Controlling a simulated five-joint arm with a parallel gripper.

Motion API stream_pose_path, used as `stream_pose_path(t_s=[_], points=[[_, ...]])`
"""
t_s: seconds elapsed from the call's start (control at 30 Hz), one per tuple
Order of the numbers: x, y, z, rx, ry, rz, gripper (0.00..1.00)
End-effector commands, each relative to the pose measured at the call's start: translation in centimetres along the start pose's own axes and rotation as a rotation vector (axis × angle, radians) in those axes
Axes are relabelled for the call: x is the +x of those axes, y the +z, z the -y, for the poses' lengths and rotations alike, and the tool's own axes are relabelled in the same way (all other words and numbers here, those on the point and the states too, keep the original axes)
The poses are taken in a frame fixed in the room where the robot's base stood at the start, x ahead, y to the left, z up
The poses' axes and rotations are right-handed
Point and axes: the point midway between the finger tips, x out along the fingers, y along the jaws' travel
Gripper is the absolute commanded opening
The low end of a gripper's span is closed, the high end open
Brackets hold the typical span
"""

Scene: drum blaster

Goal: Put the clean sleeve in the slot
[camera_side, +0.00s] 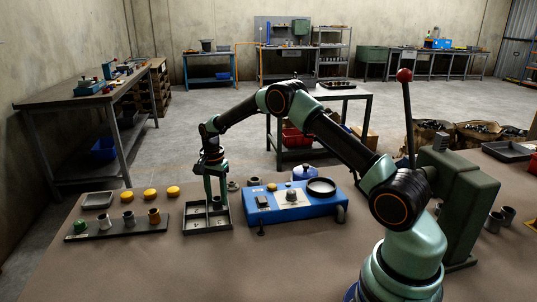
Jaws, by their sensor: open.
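My gripper (217,200) points straight down with open jaws over the dark divided tray (190,229). Its fingertips are at or just above the tray's back right part. A small greyish piece seems to show between or behind the fingers, too small to identify. Left of the tray, a dark strip (120,233) carries a row of small sleeves: two grey sleeves (104,223) (128,218) and a brownish sleeve (154,215), with a green piece (80,227) at its left end. I cannot tell which sleeve is clean or which opening is the slot.
Three yellow discs (150,194) and a shallow grey tray (98,200) lie behind the strip. A blue machine (290,209) with a dark ring stands right of the divided tray. A green press with a red-knobbed lever (404,76) stands at right. The table front is clear.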

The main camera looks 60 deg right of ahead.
Motion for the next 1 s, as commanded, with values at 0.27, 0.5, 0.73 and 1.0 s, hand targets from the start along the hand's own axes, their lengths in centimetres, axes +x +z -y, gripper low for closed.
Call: stream_pose_path(t_s=[0.27, 0.5, 0.73, 1.0], points=[[-5.8, 0.0, 0.1, 0.0, -0.004, -0.002, 0.51], [-9.6, 0.0, 0.0, 0.0, -0.002, -0.001, 0.51], [-11.6, 0.3, -0.1, -0.022, -0.008, -0.004, 0.51], [-18.1, 3.7, -2.6, -0.277, -0.092, -0.051, 0.51]])
